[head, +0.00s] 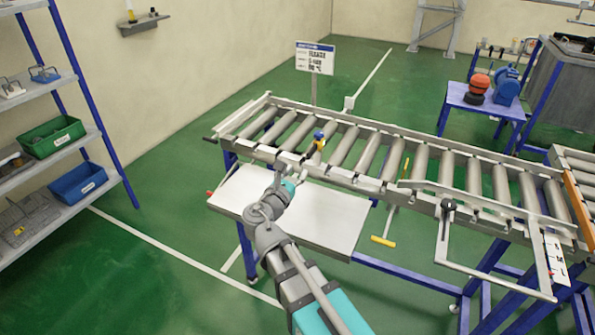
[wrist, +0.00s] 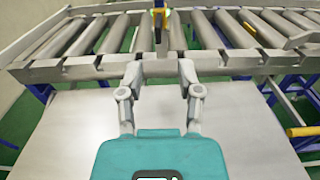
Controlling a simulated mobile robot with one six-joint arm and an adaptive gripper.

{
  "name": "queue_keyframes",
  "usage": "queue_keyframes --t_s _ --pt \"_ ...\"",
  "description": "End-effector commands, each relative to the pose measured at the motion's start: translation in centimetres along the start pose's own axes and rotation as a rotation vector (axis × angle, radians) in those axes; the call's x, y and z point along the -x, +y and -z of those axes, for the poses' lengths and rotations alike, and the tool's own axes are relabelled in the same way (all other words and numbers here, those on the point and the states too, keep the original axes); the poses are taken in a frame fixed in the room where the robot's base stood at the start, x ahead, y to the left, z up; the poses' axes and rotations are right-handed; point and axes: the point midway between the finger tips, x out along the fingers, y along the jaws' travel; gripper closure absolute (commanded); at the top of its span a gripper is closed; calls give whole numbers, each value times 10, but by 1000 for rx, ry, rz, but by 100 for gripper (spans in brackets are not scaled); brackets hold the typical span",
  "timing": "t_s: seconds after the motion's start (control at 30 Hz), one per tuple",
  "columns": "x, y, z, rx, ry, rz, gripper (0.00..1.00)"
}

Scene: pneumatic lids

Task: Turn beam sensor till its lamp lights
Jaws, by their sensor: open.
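A small blue and yellow device (head: 319,138), which looks like the beam sensor, stands on the near side rail of the roller conveyor. It also shows at the top middle of the wrist view (wrist: 158,16), partly cut off by the frame edge. I cannot make out a lit lamp on it. My gripper (wrist: 159,72) is open and empty, its two fingers pointing at the near rail below the device, with a gap between them and it. In the head view my gripper (head: 290,162) is just left of and nearer than the device.
The roller conveyor (head: 390,185) runs across the view. A pale side table (head: 335,212) lies under my arm. A black-knobbed lever frame (head: 449,206) juts from the rail at right. A yellow-handled bar (head: 383,241) hangs below. A sign (head: 315,58) stands behind.

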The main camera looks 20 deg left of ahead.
Motion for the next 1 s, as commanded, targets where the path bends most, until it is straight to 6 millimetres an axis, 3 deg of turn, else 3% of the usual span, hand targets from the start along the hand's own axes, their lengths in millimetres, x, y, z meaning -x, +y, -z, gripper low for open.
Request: queue_keyframes --t_s 0.13,0.4,0.67,1.0 --pt "0 0 0 0 0 0 54" --pt "-1 4 0 -52 0 10 100" --pt "-4 21 0 -300 -7 55 100" --pt "-5 49 2 -782 -53 139 100"
